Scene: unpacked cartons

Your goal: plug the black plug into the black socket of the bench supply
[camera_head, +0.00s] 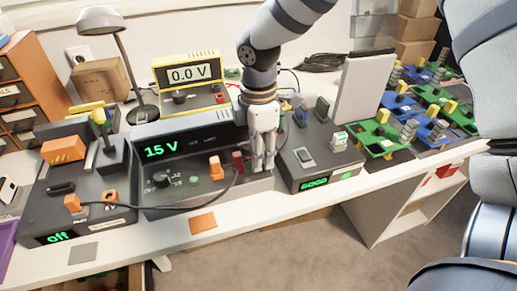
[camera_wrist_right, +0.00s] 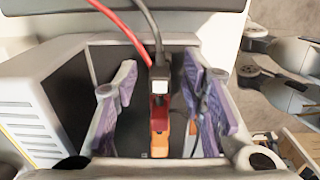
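The bench supply (camera_head: 155,184), dark with a green "15 V" readout, stands mid-bench. An orange plug (camera_head: 215,167) and a dark red plug (camera_head: 238,161) stand upright on its right part. My right gripper (camera_head: 263,165) points down over its right end and hides what is below. In the right wrist view, a black plug (camera_wrist_right: 160,73) with a black cable sits between the purple-padded fingers of my right gripper (camera_wrist_right: 160,95), with gaps at both sides. The red (camera_wrist_right: 159,110) and orange (camera_wrist_right: 158,145) plugs line up behind it. The black socket is hidden. My left gripper is out of view.
A unit reading "off" (camera_head: 60,237) stands left and a tester reading "GOOD" (camera_head: 314,183) close right. A yellow meter (camera_head: 188,72) and lamp (camera_head: 103,20) are behind. A dark cable loops across the supply's front. The bench's front strip is mostly clear.

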